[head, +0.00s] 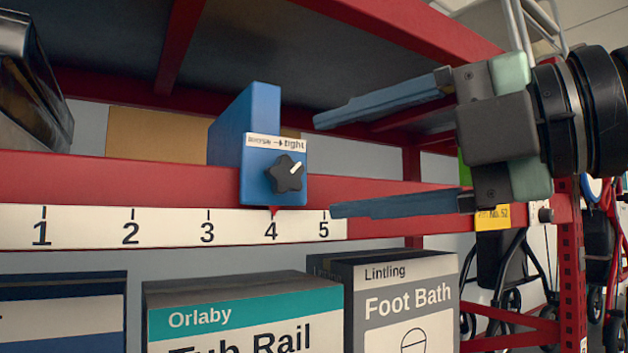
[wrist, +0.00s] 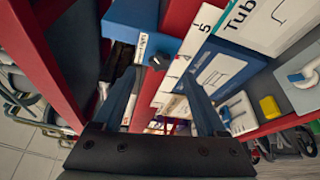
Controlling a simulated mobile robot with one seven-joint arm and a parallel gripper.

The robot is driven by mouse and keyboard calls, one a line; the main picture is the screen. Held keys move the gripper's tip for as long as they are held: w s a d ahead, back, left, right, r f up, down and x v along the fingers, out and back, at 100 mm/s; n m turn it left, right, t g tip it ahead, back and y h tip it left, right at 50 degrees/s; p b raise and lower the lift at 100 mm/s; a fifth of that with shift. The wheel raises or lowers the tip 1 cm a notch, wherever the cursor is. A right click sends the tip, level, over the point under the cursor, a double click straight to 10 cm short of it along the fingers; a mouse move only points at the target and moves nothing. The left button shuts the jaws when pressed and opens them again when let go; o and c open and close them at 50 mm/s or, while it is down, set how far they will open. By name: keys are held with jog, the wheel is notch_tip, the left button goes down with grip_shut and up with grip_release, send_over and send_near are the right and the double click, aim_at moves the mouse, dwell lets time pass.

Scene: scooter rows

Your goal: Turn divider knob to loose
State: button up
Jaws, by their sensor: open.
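The divider (head: 232,135) is a blue block on the red shelf beam, its red pointer near the 4 of the number strip. A dark star-shaped knob (head: 287,173) sits on its front face, with a white mark pointing up and right. The label (head: 277,143) above reads "loose" at left, faintly, with an arrow to "tight" at right; the mark points toward the tight side. My gripper (head: 325,166) is open and empty, right of the knob and apart from it. In the wrist view the knob (wrist: 158,62) lies ahead between the fingers, beside the blue divider (wrist: 150,18).
The number strip (head: 100,228) runs along the red beam (head: 120,183). Boxes stand below: a Tub Rail box (head: 240,300) and a Foot Bath box (head: 400,290). A red upper shelf frame (head: 400,30) is overhead. A red post (head: 568,270) stands at right.

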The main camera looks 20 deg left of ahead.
jog(key=b+v, duration=0.1)
jog(key=v, duration=0.7)
jog(key=w+f+m+t+h, duration=0.75)
jog(key=w+m+t, duration=0.6)
jog(key=m, duration=0.85)
jog(key=s+m+t+h, duration=0.9)
jog(key=s+m, duration=0.4)
jog(key=s, duration=0.2)
jog(key=shift+d+f, duration=0.15)
jog(key=shift+f, duration=0.1)
